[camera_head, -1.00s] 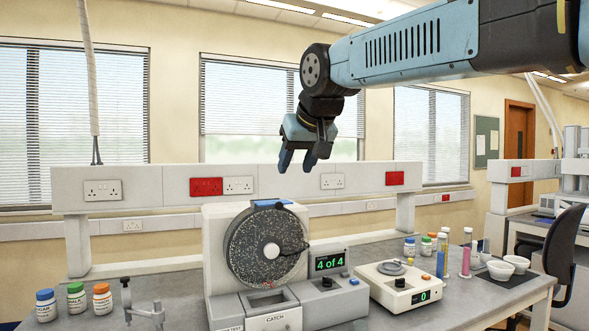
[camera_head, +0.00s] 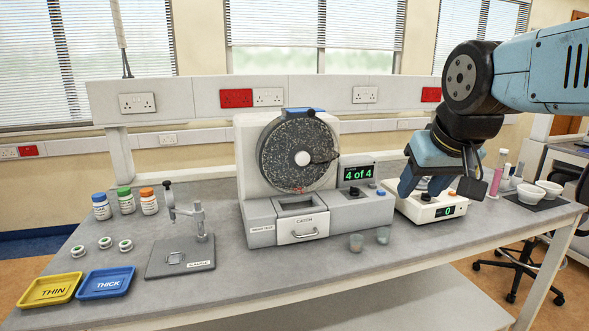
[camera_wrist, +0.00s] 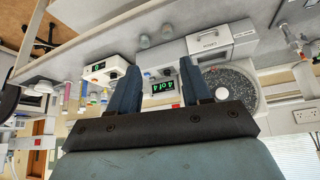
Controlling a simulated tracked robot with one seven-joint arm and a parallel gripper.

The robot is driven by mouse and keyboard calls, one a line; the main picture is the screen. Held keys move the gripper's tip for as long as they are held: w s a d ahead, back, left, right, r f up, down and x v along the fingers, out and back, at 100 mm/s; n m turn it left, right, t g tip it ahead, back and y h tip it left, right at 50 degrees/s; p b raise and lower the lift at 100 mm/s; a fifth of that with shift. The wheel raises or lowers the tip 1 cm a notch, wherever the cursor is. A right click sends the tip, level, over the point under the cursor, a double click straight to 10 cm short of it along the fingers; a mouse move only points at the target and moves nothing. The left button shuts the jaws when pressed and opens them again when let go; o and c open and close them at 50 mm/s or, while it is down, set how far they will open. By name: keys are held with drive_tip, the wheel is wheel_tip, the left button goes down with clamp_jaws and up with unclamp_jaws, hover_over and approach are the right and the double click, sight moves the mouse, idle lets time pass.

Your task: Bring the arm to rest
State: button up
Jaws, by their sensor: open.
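My arm reaches in from the upper right of the head view. My gripper (camera_head: 436,188) hangs at its end, pointing down, in front of the white balance (camera_head: 428,208) that reads 0. It hides part of that balance and the bottles behind it. In the wrist view, the two blue fingers of my gripper (camera_wrist: 160,75) stand apart with nothing between them. The green "4 of 4" display (camera_wrist: 164,87) shows beyond the gap there.
The drum tester (camera_head: 290,160) stands on the grey bench. Two clear cups (camera_head: 369,240) are near its right front. A small stand (camera_head: 185,245), capped bottles (camera_head: 125,202), a yellow THIN tray (camera_head: 48,290) and a blue THICK tray (camera_head: 105,283) are left. White bowls (camera_head: 531,193) are right.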

drive_tip(key=s+d+f, duration=0.2)
drive_tip(key=s+f, duration=0.2)
drive_tip(key=f, duration=0.1)
drive_tip(key=shift+s+f+m+g, duration=0.35)
drive_tip(key=shift+f+m+g, duration=0.05)
